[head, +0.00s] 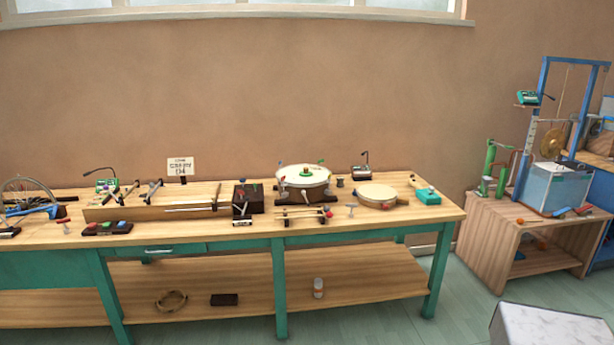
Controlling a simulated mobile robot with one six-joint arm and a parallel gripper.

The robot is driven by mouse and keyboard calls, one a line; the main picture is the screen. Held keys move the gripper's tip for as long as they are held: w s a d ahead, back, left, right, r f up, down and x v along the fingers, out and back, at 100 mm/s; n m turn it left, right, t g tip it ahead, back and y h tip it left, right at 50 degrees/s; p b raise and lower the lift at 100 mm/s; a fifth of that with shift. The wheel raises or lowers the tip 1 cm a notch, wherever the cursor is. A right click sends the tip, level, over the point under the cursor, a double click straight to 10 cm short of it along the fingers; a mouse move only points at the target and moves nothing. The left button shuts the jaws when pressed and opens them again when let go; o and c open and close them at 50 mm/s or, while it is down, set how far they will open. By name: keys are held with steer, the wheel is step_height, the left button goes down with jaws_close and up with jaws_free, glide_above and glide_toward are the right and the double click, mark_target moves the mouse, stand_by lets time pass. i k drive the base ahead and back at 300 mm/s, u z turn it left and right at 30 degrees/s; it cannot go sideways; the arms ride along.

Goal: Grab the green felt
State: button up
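A small green piece (306,173) lies on the white top of a round drum (318,182) at the back middle of the long workbench. A teal-green block (428,197) with a pale part beside it sits near the bench's right end. Both are small here, and I cannot tell which, if either, is felt. My gripper is not in view.
The green-legged bench (240,230) also holds a flat round drum (377,196), a dark box (249,196) and several rods and mallets. A wooden stand (485,245) with a blue tank (553,190) is at right. A pale marbled block (545,327) fills the lower right corner. Some green floor shows in front.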

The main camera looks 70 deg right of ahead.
mark_target(305, 174)
steer(key=z, duration=1.05)
steer(key=i, duration=1.05)
steer(key=u, duration=0.1)
